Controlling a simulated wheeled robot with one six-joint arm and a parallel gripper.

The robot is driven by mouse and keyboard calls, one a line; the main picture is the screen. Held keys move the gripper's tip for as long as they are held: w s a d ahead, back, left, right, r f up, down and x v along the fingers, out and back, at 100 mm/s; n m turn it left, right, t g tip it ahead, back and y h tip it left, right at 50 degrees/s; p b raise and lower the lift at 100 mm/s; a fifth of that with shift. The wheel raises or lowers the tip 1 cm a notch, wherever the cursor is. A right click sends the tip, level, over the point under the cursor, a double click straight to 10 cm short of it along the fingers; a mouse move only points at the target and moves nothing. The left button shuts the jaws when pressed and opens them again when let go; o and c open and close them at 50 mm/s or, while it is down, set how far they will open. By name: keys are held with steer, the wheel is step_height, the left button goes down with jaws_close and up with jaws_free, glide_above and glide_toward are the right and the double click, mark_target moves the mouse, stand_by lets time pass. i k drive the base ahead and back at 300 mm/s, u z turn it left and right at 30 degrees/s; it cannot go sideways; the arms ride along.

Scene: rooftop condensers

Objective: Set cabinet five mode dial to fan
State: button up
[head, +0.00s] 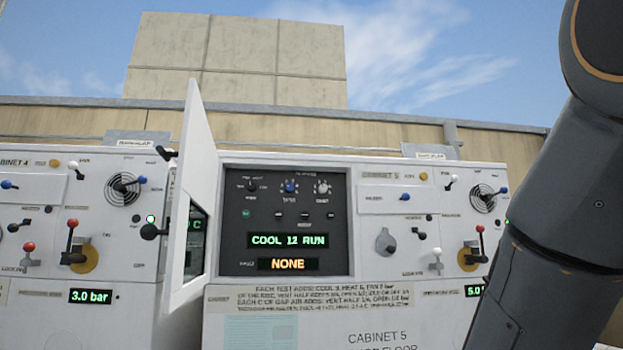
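Cabinet five (378,290) stands in the middle, with "CABINET 5" printed on its front. Its white panel door (195,170) stands open, swung out to the left. The dark control panel (235,225) behind it shows a black dial (252,186), a blue knob (290,187) and a white knob (322,187). The print around them is too small to read surely, so I cannot tell which is the mode dial or its setting. The green display (288,240) reads "COOL 12 RUN"; the amber display (288,264) reads "NONE". My gripper is out of view.
My arm covers the right side. Right of the panel are a grey rotary knob (386,241), a red-tipped lever (480,240) and a fan grille (482,198). Cabinet four (40,175), with levers and a "3.0 bar" display (90,296), stands left. A parapet wall (270,135) runs behind.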

mark_target(251, 186)
steer(key=z, duration=0.65)
steer(key=k, duration=0.95)
steer(key=z, duration=0.65)
steer(key=i, duration=1.35)
steer(key=u, duration=0.85)
steer(key=i, duration=0.9)
steer(key=u, duration=1.05)
